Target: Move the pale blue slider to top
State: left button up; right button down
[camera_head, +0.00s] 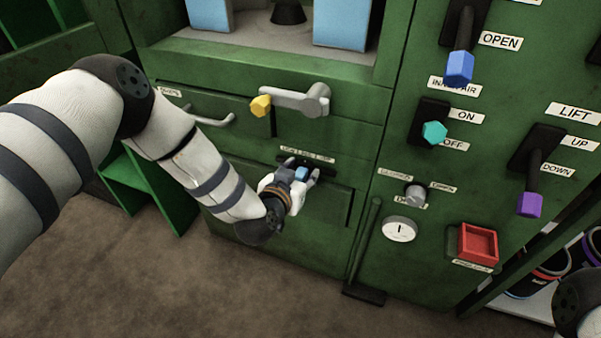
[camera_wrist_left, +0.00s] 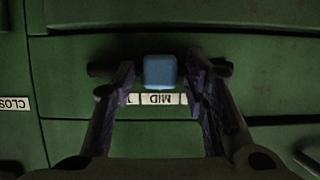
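The pale blue slider (camera_head: 302,173) is a small block low on the front of the green machine. In the left wrist view the slider (camera_wrist_left: 160,71) sits on a dark horizontal bar, beside a label strip that reads MID upside down. My left gripper (camera_head: 303,175) is at the slider. In the left wrist view its two fingers (camera_wrist_left: 161,84) stand open on either side of the slider, with a small gap at each side. The fingers partly cover the label strip. My right gripper is not in view.
A yellow-tipped lever (camera_head: 290,101) and a drawer handle (camera_head: 212,118) stick out above my left gripper. Open floor lies below.

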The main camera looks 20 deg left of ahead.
aim_at(327, 172)
pick_arm(q)
grip_shut()
jog(key=shift+s+d, duration=0.15)
jog(key=shift+d, duration=2.35)
jog(key=shift+o, duration=1)
grip_release()
jog(key=shift+d, duration=0.1)
jog(key=v, duration=1.2)
